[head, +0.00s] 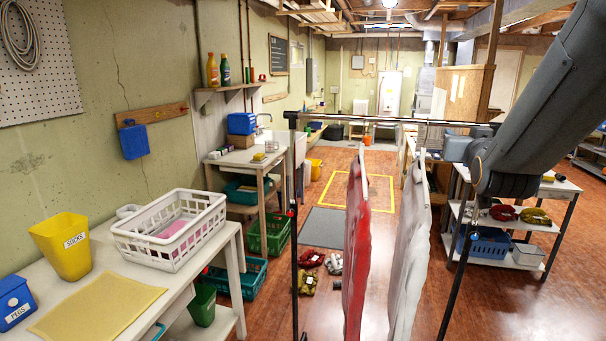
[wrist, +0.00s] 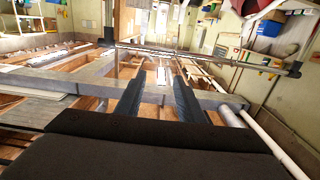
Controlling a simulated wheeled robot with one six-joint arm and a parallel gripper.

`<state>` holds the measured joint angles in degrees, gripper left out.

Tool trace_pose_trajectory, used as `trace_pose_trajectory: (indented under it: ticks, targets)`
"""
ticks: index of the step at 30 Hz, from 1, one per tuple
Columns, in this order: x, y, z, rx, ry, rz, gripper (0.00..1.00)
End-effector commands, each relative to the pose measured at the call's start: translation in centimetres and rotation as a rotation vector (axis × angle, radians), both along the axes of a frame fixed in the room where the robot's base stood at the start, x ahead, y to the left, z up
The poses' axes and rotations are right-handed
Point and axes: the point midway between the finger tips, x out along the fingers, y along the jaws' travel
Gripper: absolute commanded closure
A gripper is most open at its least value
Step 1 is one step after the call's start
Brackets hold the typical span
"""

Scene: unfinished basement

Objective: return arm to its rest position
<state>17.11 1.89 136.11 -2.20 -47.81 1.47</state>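My arm (head: 550,110) comes in from the upper right in the head view, its lower joint in front of the rack's right end. My gripper (wrist: 160,77) shows in the wrist view with two dark fingers apart and nothing between them. The wrist view is tilted upside down, with ceiling beams and a grey duct (wrist: 80,85) behind the fingers. In the head view I cannot make out the fingers.
A table with a white basket (head: 170,245) is at left, a shelf cart (head: 545,222) at right. Open floor lies beyond.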

Motion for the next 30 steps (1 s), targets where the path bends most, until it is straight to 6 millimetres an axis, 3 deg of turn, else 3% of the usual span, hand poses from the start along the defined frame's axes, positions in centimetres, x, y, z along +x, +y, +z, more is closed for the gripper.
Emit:
trace_pose_trajectory:
  ticks: [2,11,17,22,25,30]
  targets:
    - [0.0,-0.1,0.0,0.0,0.0,-0.002,0.65]
    - [-0.2,0.9,-4.9,0.035,0.129,0.01,0.65]
    - [-0.7,2.9,-10.0,0.068,0.265,0.036,0.65]
    - [-1.9,5.4,-15.8,0.102,0.429,0.068,0.65]
    - [-3.6,7.6,-20.6,0.127,0.574,0.095,0.65]
    - [-9.1,12.0,-29.9,0.168,0.893,0.149,0.65]
